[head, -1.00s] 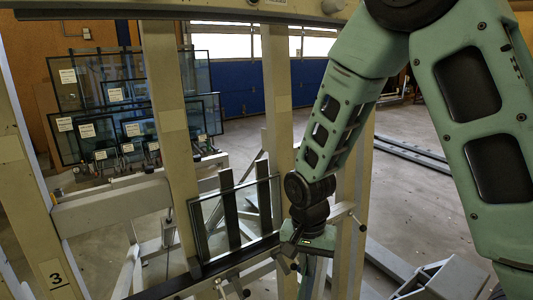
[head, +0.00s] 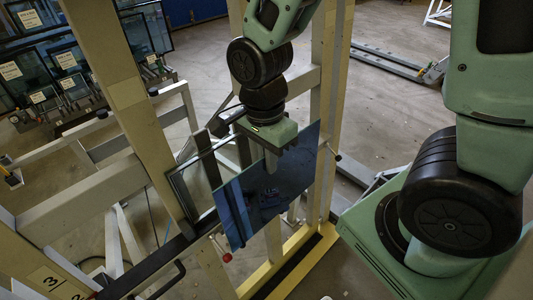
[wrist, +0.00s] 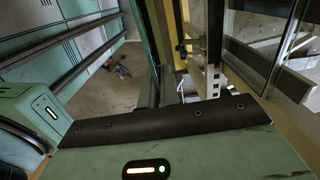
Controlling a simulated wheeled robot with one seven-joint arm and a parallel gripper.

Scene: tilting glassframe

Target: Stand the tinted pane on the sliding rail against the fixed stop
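The tinted pane (head: 262,205) is dark blue and hangs tilted in the head view, in front of the frame's rail. I cannot make out the fixed stop for certain. In the wrist view the gripper housing fills the bottom and the fingertips are hidden.
A clear framed pane (head: 194,180) stands on the rail behind the tinted one. Beige uprights (head: 130,105) flank the work area. A red knob (head: 226,257) sits below the tinted pane. Racked panes (head: 65,62) stand at back left.

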